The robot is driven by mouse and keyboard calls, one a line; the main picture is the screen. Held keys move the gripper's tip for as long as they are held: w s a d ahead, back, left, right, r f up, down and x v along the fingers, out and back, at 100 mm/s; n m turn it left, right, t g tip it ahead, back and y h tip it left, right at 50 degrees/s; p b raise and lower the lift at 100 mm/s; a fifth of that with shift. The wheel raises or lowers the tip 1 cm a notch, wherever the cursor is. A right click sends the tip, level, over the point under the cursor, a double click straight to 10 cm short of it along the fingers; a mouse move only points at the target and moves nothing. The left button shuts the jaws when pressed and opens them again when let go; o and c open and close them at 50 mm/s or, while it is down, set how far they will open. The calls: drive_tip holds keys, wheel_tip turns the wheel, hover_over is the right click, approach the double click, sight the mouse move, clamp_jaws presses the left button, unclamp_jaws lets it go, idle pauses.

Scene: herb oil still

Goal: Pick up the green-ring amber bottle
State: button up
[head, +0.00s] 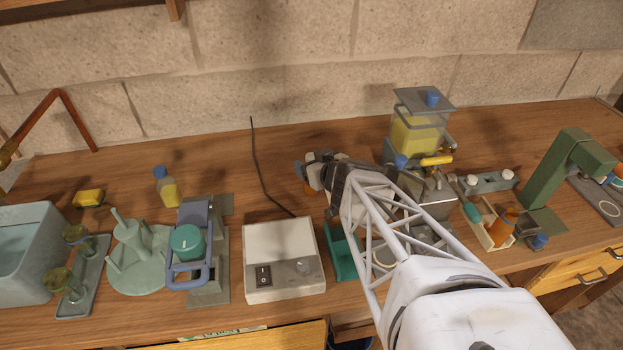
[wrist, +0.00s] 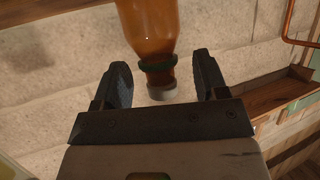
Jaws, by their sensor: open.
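The green-ring amber bottle (wrist: 148,30) shows in the wrist view. It has a dark green ring round its neck and a pale cap that points toward my gripper's palm. My gripper (wrist: 163,82) is open, with one finger on each side of the bottle's neck. Gaps show between the fingers and the neck, and the bottle's far end is cut off by the frame. In the head view my gripper (head: 312,173) is over the back middle of the bench. Only a small orange patch shows beside it there, and I cannot tell if it is this bottle.
A white switch box (head: 281,245) stands in front of my gripper, with a teal tray (head: 343,262) beside it. A clear tank of yellow liquid (head: 417,137) is to the right. A yellow bottle with a blue cap (head: 167,190) and a green peg stand (head: 137,255) are left.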

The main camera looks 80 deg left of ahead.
idle(0.4)
clamp_jaws()
idle(0.4)
